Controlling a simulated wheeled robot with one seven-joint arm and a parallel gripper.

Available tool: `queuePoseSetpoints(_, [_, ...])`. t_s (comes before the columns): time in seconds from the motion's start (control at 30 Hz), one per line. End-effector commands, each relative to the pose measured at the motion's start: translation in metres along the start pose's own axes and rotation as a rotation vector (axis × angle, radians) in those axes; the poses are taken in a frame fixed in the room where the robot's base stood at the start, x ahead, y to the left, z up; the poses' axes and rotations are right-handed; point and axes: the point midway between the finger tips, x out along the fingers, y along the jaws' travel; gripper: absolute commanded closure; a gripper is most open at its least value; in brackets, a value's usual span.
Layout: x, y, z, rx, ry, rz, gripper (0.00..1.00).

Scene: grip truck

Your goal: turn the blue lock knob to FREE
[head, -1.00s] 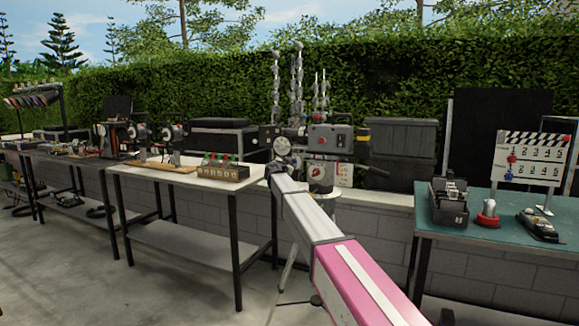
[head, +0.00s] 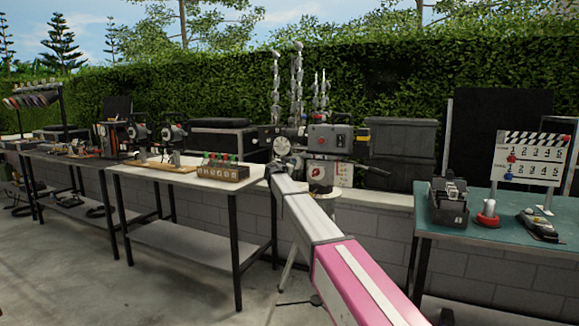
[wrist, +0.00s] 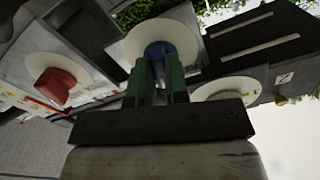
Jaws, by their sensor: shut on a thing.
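The blue lock knob (wrist: 158,49) shows in the wrist view at the top middle, in front of a round pale dial plate (wrist: 134,48). My gripper (wrist: 158,68), with green fingers, is shut on the knob; the fingers hide much of it. The lettering around the knob is not readable, so I cannot tell its setting. In the head view the camera head (head: 330,140) stands at the far end of my arm, and the blue knob and my gripper's fingers are hidden there.
A red knob (wrist: 54,86) sits left of my fingers and another round white dial (wrist: 222,89) sits to the right, both close. In the head view, a white-topped table (head: 190,178) stands left and a green-topped table (head: 470,225) with a clapperboard (head: 530,158) stands right.

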Motion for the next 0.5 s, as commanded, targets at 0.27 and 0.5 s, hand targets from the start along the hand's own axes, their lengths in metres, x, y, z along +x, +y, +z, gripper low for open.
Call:
queuePoseSetpoints(0.27, [-0.0005, 0.0017, 0.0002, -0.261, 0.0, 0.0, 1.0])
queuePoseSetpoints(0.5, [-0.0006, 0.0027, -0.0001, -0.482, 0.0, 0.0, 1.0])
